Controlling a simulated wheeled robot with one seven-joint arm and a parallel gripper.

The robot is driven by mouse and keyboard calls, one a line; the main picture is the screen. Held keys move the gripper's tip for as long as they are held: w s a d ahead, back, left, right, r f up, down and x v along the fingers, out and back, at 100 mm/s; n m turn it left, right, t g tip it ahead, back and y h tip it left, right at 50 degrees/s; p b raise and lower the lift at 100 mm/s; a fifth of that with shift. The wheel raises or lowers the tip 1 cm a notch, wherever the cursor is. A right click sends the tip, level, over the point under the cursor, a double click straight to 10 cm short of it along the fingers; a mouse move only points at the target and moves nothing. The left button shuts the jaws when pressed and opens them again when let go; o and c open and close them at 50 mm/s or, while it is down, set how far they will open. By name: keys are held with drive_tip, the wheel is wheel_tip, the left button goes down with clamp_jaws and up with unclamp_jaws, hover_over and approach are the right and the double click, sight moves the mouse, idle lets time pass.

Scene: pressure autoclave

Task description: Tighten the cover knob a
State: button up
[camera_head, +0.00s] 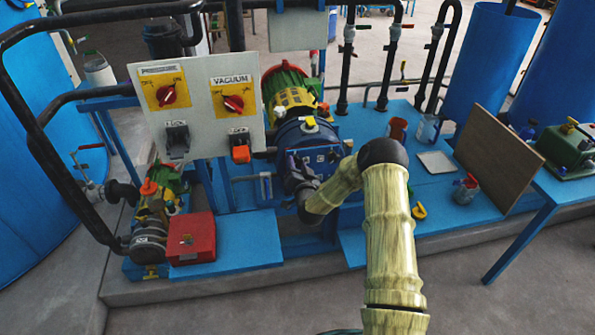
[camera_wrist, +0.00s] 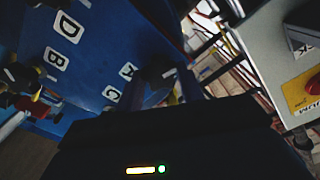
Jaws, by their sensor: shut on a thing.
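The blue autoclave cover (camera_wrist: 95,50) fills the left of the wrist view, with white letter plates. In the head view, the blue housing (camera_head: 304,135) is behind my arm, and I cannot make out the knob.
A grey control panel (camera_head: 208,106) with red VACUUM and pressure switches stands left of the housing. A red box (camera_head: 193,238) sits low at front left. A brown board (camera_head: 497,158), jars and a white tray (camera_head: 437,162) are on the blue bench at right. Black pipes rise behind.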

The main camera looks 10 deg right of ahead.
drive_tip(key=m+b, duration=0.1)
drive_tip(key=m, duration=0.1)
drive_tip(key=m+b, duration=0.1)
drive_tip(key=shift+d+f+m, duration=0.1)
drive_tip(key=shift+f+m, duration=0.1)
drive_tip(key=shift+m, duration=0.2)
drive_tip(key=m+b, duration=0.2)
drive_tip(key=m, duration=0.1)
drive_tip(key=shift+m+b, duration=0.3)
drive_tip(key=shift+b, duration=0.1)
drive_tip(key=m+b, duration=0.2)
drive_tip(key=m, duration=0.1)
drive_tip(key=shift+m, duration=0.4)
drive_tip(key=shift+m+b, duration=0.85)
drive_tip(key=shift+m, duration=1.05)
drive_tip(key=o, duration=1)
drive_tip(key=shift+s, duration=0.1)
